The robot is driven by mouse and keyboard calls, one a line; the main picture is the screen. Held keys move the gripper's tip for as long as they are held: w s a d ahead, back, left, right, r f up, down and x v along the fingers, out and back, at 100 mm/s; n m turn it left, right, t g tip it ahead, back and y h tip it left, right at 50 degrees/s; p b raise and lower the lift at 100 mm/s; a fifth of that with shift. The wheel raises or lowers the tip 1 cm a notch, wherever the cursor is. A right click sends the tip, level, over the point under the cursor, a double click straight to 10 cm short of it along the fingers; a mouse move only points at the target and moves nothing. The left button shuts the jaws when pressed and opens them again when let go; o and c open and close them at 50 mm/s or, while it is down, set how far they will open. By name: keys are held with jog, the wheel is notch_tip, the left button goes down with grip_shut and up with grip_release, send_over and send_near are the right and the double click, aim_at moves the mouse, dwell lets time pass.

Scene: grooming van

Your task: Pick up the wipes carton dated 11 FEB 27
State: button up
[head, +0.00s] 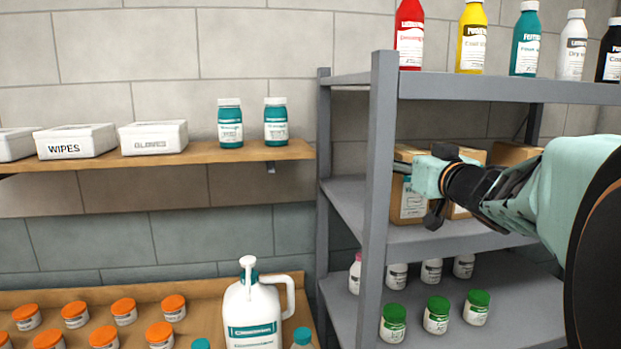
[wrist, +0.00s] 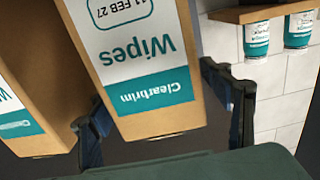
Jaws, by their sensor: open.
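The wipes carton dated 11 FEB 27 (wrist: 143,75) is a brown box with a white and teal label reading "Clearbrim Wipes", upside down in the wrist view. My gripper (wrist: 160,105) is open, with one dark finger on each side of this carton's near end. I cannot tell whether either finger touches it. In the head view my gripper (head: 424,185) is at the middle shelf of the grey rack, in front of a brown carton (head: 411,207) and hiding part of it. A second carton (wrist: 35,95) with a similar label stands close beside, its date out of view.
The rack's grey post (head: 379,160) stands just left of my gripper. Another brown carton (head: 515,154) sits farther right on the middle shelf (head: 352,212). Bottles stand on the shelf above (head: 500,88), and green-lidded jars (head: 437,315) below. A wooden wall shelf (head: 190,157) is at left.

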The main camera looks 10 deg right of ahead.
jog(key=shift+s, duration=0.1)
jog(key=shift+r, duration=0.15)
grip_shut()
dwell(0.4)
